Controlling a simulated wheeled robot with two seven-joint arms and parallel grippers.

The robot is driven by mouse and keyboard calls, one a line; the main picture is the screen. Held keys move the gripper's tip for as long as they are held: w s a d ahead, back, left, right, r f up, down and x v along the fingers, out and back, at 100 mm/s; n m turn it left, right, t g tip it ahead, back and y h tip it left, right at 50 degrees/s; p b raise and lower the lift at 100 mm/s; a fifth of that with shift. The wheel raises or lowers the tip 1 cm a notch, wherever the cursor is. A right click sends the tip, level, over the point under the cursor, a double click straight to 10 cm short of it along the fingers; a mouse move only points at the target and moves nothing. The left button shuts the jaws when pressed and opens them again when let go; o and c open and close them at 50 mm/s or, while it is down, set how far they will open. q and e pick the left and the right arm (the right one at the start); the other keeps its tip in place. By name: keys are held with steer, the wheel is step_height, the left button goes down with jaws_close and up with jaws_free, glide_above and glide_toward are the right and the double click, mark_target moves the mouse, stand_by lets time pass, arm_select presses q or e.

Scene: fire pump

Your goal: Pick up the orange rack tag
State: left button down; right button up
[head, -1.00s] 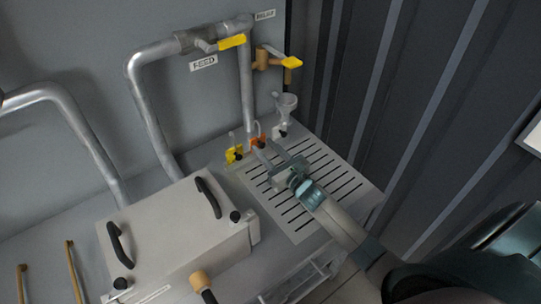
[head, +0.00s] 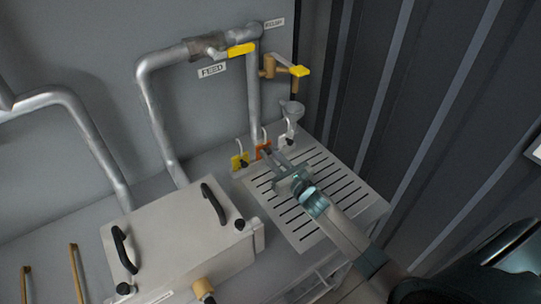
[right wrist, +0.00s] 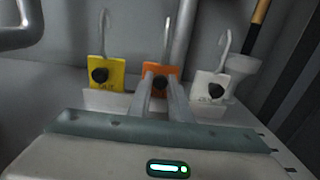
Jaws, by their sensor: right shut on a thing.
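The orange rack tag (head: 263,150) stands upright between a yellow tag and a white tag at the back of the slotted plate. In the right wrist view the orange tag (right wrist: 160,78) has a dark round knob on its front and a pale hook above. My right gripper (head: 270,153) reaches the tag from the front right. Its fingers (right wrist: 160,92) are close together and shut on the orange tag at its knob. The fingers hide part of the tag's lower face. My left gripper is not in view.
The yellow tag (right wrist: 104,72) and white tag (right wrist: 210,86) stand close on either side. A slotted plate (head: 300,218) lies under my right gripper. A pale box (head: 185,240) with black handles is at the left. Pipes and a yellow-handled valve (head: 240,50) are behind.

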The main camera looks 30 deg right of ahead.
steer(key=shift+r+p, duration=1.75)
steer(key=shift+r, duration=0.45)
